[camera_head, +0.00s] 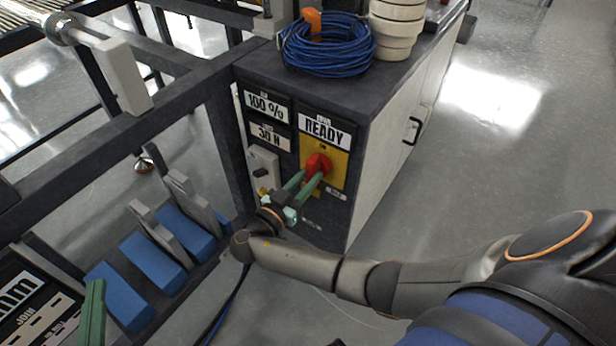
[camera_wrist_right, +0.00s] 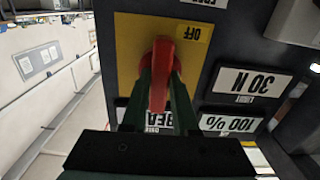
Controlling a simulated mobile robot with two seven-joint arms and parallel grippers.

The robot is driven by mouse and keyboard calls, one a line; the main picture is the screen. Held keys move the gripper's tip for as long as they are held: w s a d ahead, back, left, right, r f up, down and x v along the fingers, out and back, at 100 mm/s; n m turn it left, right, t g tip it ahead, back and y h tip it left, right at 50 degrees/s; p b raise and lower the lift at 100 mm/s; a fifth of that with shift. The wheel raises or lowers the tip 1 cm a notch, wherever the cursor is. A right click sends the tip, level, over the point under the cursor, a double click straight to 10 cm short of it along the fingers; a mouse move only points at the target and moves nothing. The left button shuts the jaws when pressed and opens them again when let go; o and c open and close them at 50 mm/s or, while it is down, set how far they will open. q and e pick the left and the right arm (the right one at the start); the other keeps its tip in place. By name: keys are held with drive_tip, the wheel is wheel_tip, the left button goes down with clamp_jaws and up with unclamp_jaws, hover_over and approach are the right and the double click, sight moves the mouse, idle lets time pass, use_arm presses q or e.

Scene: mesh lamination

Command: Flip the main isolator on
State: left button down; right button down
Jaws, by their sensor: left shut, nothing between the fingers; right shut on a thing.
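The main isolator is a red rotary handle (camera_head: 317,166) on a yellow plate (camera_head: 337,164) on the front of a dark cabinet, below a sign reading READY (camera_head: 325,130). In the right wrist view the red handle (camera_wrist_right: 161,72) stands lengthwise between my fingers, and an upside-down OFF label (camera_wrist_right: 188,32) shows beside it. My right gripper (camera_head: 309,181) has its green fingers shut on the handle; it also shows in the right wrist view (camera_wrist_right: 161,90). My left gripper (camera_head: 92,315) shows only as a green part at the lower left edge, shut and empty.
Displays reading 100 % (camera_head: 266,106) and 30 N (camera_head: 270,137) sit left of the isolator, above a grey control box (camera_head: 263,170). A blue cable coil (camera_head: 327,45) lies on the cabinet top. Blue blocks (camera_head: 153,263) line the machine frame at left. Floor at right is clear.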

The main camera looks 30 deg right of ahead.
use_arm(q)
drive_tip(key=shift+f, duration=0.1)
drive_tip(key=shift+f, duration=0.15)
use_arm(e)
drive_tip(key=c, duration=0.7)
unclamp_jaws()
use_arm(q)
drive_tip(key=shift+s+f, duration=0.1)
